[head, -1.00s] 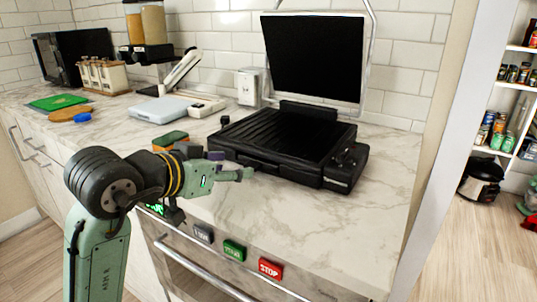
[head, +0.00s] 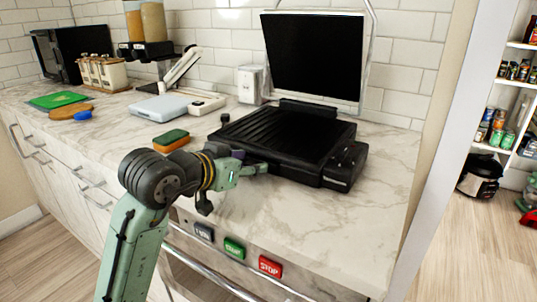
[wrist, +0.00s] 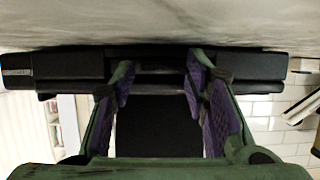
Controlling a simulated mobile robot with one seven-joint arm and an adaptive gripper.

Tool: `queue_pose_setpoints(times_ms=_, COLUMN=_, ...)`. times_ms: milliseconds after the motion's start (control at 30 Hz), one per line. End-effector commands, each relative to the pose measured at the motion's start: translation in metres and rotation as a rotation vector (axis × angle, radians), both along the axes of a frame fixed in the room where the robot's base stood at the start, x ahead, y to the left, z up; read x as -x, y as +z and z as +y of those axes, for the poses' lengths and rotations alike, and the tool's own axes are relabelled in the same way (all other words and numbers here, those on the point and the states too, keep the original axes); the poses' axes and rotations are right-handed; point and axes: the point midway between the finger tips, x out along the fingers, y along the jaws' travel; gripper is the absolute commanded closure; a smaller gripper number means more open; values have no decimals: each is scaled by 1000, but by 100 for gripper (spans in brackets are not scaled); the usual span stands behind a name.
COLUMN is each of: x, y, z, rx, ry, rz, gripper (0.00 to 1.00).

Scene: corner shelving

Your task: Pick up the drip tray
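The black electric grill (head: 285,140) stands on the marble counter with its lid raised. The drip tray (wrist: 160,67) seems to be the dark slot piece low in the grill's front, seen upside down in the wrist view. My gripper (head: 252,170) is at the grill's front, level with its lower edge. In the wrist view my gripper (wrist: 160,80) is open, with one finger on each side of the tray's front piece. I cannot tell whether the fingertips touch it. In the head view my gripper hides part of the tray.
A green and orange sponge (head: 171,140) lies left of the grill. A pale blue scale (head: 160,107) and a white canister (head: 250,85) stand further back. Buttons, including a red stop button (head: 270,266), line the counter front. The counter right of the grill is clear.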

Motion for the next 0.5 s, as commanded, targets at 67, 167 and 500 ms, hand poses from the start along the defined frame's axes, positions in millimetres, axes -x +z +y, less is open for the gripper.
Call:
queue_pose_setpoints(times_ms=67, x=0, y=0, z=0, rx=0, ry=0, rz=0, gripper=66)
queue_pose_setpoints(times_ms=167, x=0, y=0, z=0, rx=0, ry=0, rz=0, gripper=72)
queue_pose_setpoints(times_ms=500, x=0, y=0, z=0, rx=0, ry=0, rz=0, gripper=95)
